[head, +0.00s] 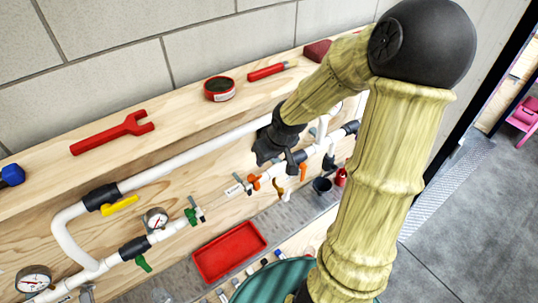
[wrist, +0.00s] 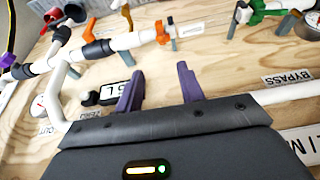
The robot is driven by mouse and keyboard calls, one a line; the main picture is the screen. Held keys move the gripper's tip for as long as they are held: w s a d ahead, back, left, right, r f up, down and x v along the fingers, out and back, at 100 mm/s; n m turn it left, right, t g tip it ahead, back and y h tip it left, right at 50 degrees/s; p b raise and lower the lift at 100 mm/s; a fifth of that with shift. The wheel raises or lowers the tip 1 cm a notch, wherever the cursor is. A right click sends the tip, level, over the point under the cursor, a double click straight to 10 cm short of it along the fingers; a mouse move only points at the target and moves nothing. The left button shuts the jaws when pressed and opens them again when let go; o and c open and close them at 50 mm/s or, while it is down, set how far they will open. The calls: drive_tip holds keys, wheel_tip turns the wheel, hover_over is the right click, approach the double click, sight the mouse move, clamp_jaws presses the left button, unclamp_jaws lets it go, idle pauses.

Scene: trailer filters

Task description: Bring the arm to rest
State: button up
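My arm, in yellow wood-like sleeves with a black elbow, reaches over the workbench from the right in the head view. My gripper (head: 277,160) hangs in front of the wooden pipe board, near the white pipes. In the wrist view the two purple fingers of my gripper (wrist: 160,85) stand apart, with only bare plywood showing between them. It holds nothing that I can see. My arm hides part of the pipework and the right of the shelf.
A red wrench (head: 112,132), a red round tin (head: 219,88) and a red-handled tool (head: 267,72) lie on the wooden shelf. White pipes (head: 155,178) with gauges and coloured valves run along the board. A red tray (head: 229,251) lies below. Grey floor (head: 475,225) is open at right.

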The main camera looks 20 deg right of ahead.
drive_tip(key=s+a+f+m+b, duration=0.1)
drive_tip(key=s+a+f+b, duration=0.2)
drive_tip(key=s+f+b, duration=0.2)
drive_tip(key=s+a+f+m+g+h+b, duration=0.1)
drive_tip(key=s+a+f+b, duration=0.2)
drive_tip(key=s+f+b, duration=0.3)
drive_tip(key=f+b, duration=0.1)
drive_tip(key=b, duration=0.2)
drive_tip(key=shift+m+g, duration=0.3)
